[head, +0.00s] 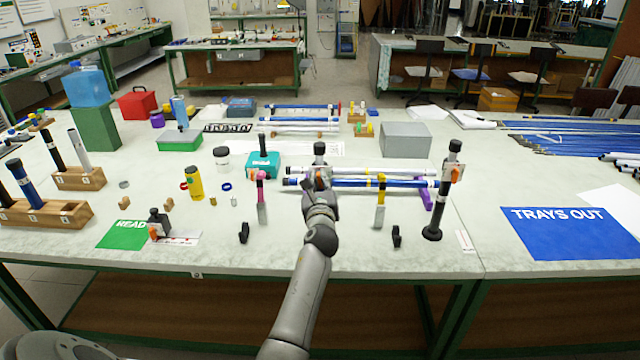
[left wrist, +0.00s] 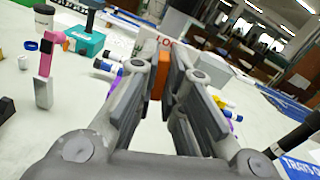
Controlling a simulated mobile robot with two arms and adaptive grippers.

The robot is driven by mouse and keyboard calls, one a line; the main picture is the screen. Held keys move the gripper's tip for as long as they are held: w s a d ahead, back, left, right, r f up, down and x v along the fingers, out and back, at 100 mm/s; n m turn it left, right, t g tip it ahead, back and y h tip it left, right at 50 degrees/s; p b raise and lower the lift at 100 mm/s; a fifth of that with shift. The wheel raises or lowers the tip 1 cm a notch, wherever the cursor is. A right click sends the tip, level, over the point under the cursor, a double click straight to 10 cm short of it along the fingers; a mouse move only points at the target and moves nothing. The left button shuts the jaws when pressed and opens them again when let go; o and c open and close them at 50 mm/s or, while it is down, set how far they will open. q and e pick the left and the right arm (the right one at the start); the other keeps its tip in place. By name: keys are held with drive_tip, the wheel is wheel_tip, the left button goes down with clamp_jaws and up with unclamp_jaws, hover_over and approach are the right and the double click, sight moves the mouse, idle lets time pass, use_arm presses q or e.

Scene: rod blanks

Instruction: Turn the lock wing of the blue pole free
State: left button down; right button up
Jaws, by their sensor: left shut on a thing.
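The blue pole (head: 360,184) lies level across the middle of the table, below white poles (head: 385,171). A black post (head: 320,149) stands behind my left gripper (head: 319,183); its lower part is hidden by the gripper. In the left wrist view, an orange lock wing (left wrist: 160,70) sits between the fingers of my left gripper (left wrist: 168,78), which is shut on it. Another black post (head: 443,195) with an orange wing (head: 455,172) stands at the poles' right end. My right gripper is not in view.
Pink-topped (head: 261,199) and yellow-topped (head: 380,202) uprights stand near the front of the poles. Small black clips (head: 244,233) lie near the table edge. A teal box (head: 263,166) stands behind left. A blue mat (head: 570,232) lies at right.

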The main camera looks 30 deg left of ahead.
use_arm(q)
drive_tip(key=n, duration=0.3)
drive_tip(key=shift+a+f+n+b, duration=0.1)
drive_tip(key=shift+n+b, duration=0.3)
drive_tip(key=n+b, duration=0.1)
drive_tip(key=n, duration=0.2)
drive_tip(key=shift+n, duration=0.3)
drive_tip(key=shift+s+f+n+b, duration=0.1)
drive_tip(key=shift+n+b, duration=0.75)
drive_tip(key=shift+n, duration=1.2)
drive_tip(key=shift+f+n+b, duration=0.1)
drive_tip(key=shift+n+b, duration=0.7)
drive_tip(key=shift+n, duration=1.25)
drive_tip(key=c, duration=1.5)
unclamp_jaws()
drive_tip(key=shift+c, duration=0.2)
